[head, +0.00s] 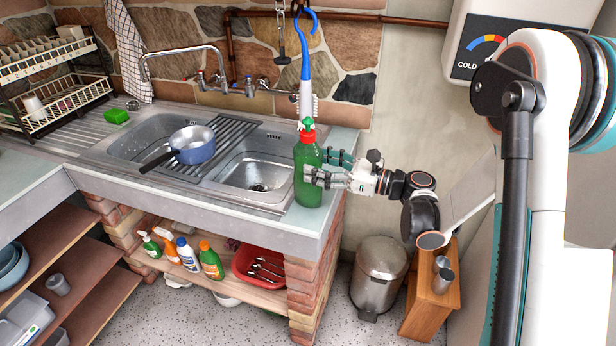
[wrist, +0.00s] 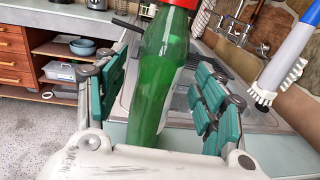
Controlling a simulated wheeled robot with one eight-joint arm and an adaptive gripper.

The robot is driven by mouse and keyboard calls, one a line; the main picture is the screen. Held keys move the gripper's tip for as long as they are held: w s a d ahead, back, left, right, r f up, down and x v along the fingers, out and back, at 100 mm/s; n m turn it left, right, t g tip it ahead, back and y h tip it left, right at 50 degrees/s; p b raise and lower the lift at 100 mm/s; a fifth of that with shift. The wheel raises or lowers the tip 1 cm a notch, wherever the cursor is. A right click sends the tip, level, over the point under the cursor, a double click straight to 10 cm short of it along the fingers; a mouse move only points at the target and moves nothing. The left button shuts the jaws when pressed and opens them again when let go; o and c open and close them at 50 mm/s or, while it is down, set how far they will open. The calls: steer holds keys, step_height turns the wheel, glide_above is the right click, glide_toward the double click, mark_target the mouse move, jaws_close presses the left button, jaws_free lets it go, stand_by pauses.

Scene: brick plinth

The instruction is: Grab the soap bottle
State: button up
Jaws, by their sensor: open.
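The green soap bottle (head: 308,172) with a red and green top stands upright at the right end of the counter, beside the sink. My gripper (head: 325,172) reaches it from the right, with its fingers around the bottle. In the wrist view the bottle (wrist: 160,80) stands between the two teal-padded fingers of my gripper (wrist: 165,95). A gap shows on each side, so the fingers are open and not closed on it. The bottle's top is cut off by the upper edge of the wrist view.
A blue-handled brush (head: 306,75) hangs just behind the bottle; it also shows in the wrist view (wrist: 285,65). A blue pan (head: 193,145) sits at the sink. Several other bottles (head: 187,253) and a red basin (head: 245,268) are on the shelf below. A bin (head: 378,280) stands beneath my arm.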

mark_target(308, 162)
steer(key=x, duration=0.3)
steer(key=shift+a+f+b, duration=0.1)
steer(key=shift+a+b, duration=0.15)
steer(key=shift+b, duration=0.15)
jaws_close()
